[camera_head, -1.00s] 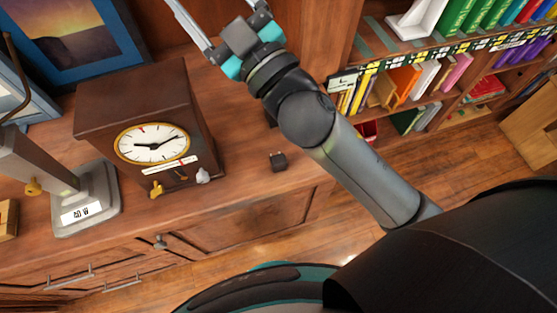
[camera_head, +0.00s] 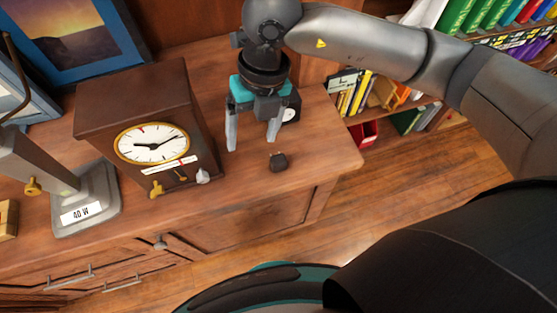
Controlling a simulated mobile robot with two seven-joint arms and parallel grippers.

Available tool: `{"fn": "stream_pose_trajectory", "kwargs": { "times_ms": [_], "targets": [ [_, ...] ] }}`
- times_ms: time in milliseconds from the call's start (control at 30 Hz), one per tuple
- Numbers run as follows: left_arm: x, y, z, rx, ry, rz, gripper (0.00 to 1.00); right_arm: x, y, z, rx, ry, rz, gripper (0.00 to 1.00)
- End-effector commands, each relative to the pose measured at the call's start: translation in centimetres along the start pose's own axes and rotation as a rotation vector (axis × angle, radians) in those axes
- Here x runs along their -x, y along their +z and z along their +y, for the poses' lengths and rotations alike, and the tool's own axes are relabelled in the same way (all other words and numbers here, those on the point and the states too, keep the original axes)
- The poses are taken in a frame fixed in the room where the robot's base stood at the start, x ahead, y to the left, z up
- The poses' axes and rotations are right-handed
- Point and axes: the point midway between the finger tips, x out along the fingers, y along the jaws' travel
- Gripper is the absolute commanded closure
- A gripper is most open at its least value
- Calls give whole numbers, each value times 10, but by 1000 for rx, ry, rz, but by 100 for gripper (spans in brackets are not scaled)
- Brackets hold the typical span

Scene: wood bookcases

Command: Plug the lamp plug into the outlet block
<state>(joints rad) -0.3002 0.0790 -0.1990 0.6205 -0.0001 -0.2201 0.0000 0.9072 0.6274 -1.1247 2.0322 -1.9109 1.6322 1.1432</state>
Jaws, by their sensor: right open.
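A small dark block (camera_head: 278,161), which looks like the lamp plug, lies on the wooden cabinet top near its front right; I see no cord on it. Behind it stands a dark block with a round white face (camera_head: 291,115), likely the outlet block, partly hidden by my right gripper. My right gripper (camera_head: 252,145) points down with its fingers open and empty, just left of and behind the small dark block, apart from it. The grey lamp (camera_head: 98,192) with a "40 W" label stands at the left. My left gripper is not in view.
A brown clock (camera_head: 150,112) with small knobs stands between the lamp and my right gripper. A framed picture (camera_head: 75,45) leans at the back left. Bookshelves (camera_head: 420,105) stand at the right. The cabinet top is clear right of the small block.

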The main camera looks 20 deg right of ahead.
Motion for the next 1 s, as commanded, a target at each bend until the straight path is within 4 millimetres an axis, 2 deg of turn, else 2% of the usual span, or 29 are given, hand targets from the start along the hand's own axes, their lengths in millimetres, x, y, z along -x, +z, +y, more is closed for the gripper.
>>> {"fn": "stream_pose_trajectory", "kwargs": {
  "times_ms": [33,100,200,567,667,1000],
  "targets": [
    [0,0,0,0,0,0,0,4,7,-17,-22,-74,-20,20],
    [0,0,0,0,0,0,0,8,12,-34,-47,-148,-37,20],
    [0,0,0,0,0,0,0,12,15,-46,-67,-204,-49,20],
    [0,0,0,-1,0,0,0,11,15,-49,-71,-214,-50,20],
    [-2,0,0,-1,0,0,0,1,15,-51,-70,-214,-48,20],
    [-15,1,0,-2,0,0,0,-67,17,-65,-70,-213,-47,20]
  ]
}}
